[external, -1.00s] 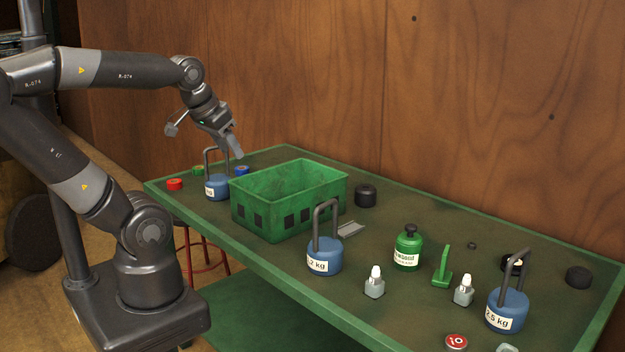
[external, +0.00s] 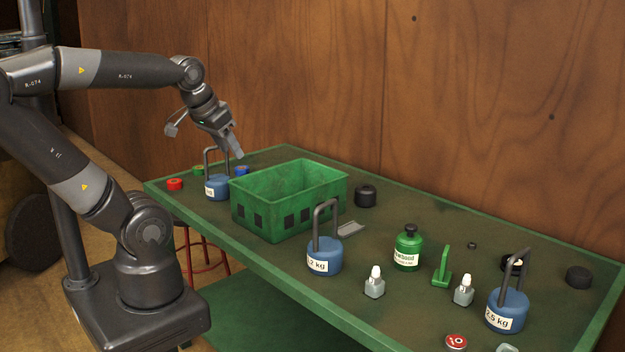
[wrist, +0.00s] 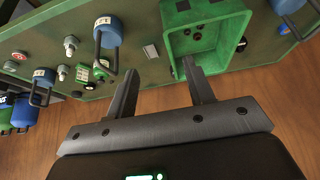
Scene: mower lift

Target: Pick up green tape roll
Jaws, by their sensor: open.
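The green tape roll (external: 198,170) lies at the far left end of the green table, between a red roll and the handled blue weight. It is small and partly hidden there, and I cannot make it out in the wrist view. My gripper (external: 236,147) hangs in the air above the back left of the table, to the right of and higher than the green roll. In the wrist view my gripper (wrist: 159,68) has its two fingers spread, with nothing between them.
A handled blue weight (external: 217,187) stands close to the roll. A red roll (external: 175,184) and a blue roll (external: 242,170) lie nearby. A green crate (external: 290,200) stands to the right. More weights and bottles occupy the right half. A wooden wall (external: 450,100) rises behind.

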